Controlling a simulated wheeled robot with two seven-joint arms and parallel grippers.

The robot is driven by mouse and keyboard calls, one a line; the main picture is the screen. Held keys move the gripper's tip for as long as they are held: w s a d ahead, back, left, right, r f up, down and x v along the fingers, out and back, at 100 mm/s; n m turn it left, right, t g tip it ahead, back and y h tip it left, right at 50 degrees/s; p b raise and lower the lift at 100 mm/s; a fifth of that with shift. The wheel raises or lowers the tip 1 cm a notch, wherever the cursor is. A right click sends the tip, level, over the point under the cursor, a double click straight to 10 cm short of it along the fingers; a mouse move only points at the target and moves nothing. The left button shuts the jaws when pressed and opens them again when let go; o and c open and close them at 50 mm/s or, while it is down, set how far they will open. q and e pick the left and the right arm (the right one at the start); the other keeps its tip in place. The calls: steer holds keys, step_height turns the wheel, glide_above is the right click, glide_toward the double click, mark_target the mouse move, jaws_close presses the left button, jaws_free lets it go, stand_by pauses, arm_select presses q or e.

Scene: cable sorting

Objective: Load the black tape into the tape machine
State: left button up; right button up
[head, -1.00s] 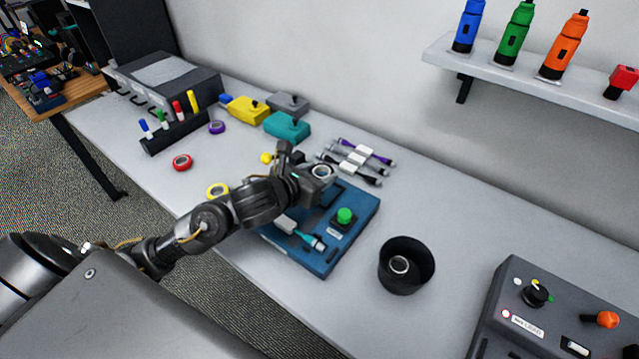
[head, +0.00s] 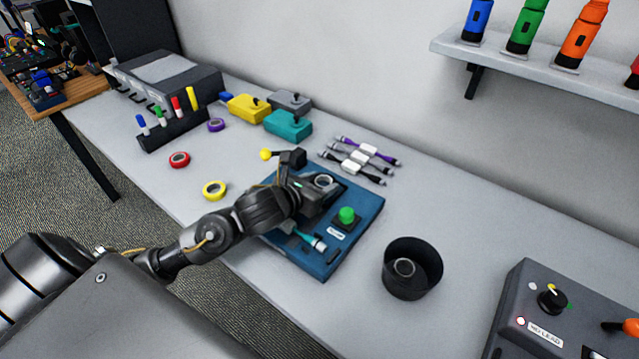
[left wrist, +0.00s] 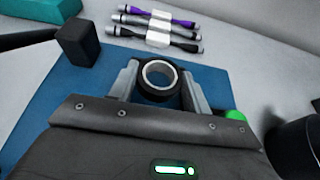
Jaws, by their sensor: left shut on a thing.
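The black tape (left wrist: 159,80) is a small black roll with a pale core. My left gripper (head: 322,183) is shut on it, with one finger on each side of the roll in the left wrist view. The tape also shows at the fingertips in the head view (head: 323,180). The tape machine (head: 362,214) is a blue plate with a green button (head: 346,215) and a black lever with a yellow knob (head: 266,154). The gripper is over the upper part of the plate. Whether the tape touches the machine cannot be told. My right gripper is not in view.
A black cup (head: 411,268) with a ring inside stands right of the machine. Bundled cables (head: 358,158) lie behind it. Yellow (head: 214,190), red (head: 179,160) and purple (head: 216,125) tapes lie to the left. A grey control box (head: 545,310) stands at the front right.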

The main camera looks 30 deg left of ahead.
arm_select(q)
steer(key=shift+f+b, duration=0.3)
steer(key=shift+f, duration=0.05)
steer(key=o, duration=1)
steer(key=shift+c, duration=0.2)
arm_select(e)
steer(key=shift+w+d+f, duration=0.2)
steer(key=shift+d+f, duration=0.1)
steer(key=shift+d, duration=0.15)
arm_select(q)
steer(key=shift+r, duration=0.1)
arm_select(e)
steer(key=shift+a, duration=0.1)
